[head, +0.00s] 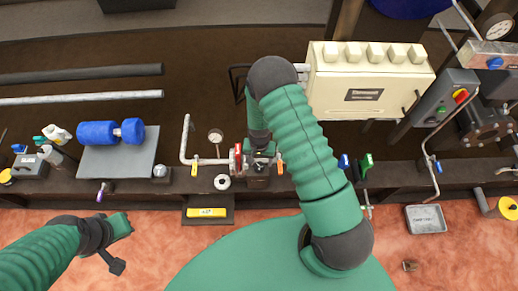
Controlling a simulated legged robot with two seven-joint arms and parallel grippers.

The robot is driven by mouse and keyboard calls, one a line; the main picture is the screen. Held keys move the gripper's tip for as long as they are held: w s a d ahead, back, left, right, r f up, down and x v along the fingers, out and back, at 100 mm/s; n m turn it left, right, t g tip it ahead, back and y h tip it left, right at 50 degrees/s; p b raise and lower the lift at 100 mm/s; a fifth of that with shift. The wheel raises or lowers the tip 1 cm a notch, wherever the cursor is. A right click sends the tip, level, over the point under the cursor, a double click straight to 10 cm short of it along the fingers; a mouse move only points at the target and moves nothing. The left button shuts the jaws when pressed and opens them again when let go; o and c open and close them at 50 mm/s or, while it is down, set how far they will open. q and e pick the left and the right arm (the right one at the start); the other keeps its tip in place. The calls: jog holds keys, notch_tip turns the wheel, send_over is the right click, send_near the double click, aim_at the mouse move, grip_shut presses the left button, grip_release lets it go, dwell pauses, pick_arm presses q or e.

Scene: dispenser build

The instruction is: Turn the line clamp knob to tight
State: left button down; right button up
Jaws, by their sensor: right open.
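My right arm reaches over the bench and bends down to the pipe assembly. My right gripper (258,166) is small and partly hidden by its own wrist; it is open, over the middle of the assembly. A red-and-grey fitting (236,160) sits just left of it on the pipe line (205,161). I cannot make out the line clamp knob for certain; it may be among the dark parts under the gripper. Whether the fingers touch anything is hidden. My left gripper (118,246) hangs at lower left, over the floor and apart from the bench; its finger state is unclear.
A round gauge (215,136) stands on the pipe. A cream control box (369,80) stands behind on the right. A blue cylinder (95,134) lies on a grey plate at left. A metal tray (426,219) sits at right.

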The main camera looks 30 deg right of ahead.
notch_tip(320, 180, up, 13)
jog(key=p, duration=0.1)
jog(key=shift+f+p, duration=0.2)
jog(key=shift+p, duration=0.15)
notch_tip(320, 180, up, 12)
jog(key=f+n+t+p, duration=0.1)
jog(key=n+p, duration=0.2)
send_over(259, 166)
jog(key=s+a, duration=0.2)
jog(key=a, duration=0.1)
jog(key=s+a+r+n+p, duration=0.1)
jog(key=s+a+r+n, duration=0.1)
jog(key=r, duration=0.3)
jog(key=s+a+r+n+t+p, duration=0.1)
jog(key=s+r+n, duration=0.2)
jog(key=s+r, duration=0.1)
jog(key=shift+s+a+r+t+p, duration=0.3)
jog(key=shift+s+a+r, duration=0.1)
jog(key=shift+r, duration=0.4)
jog(key=shift+s, duration=0.15)
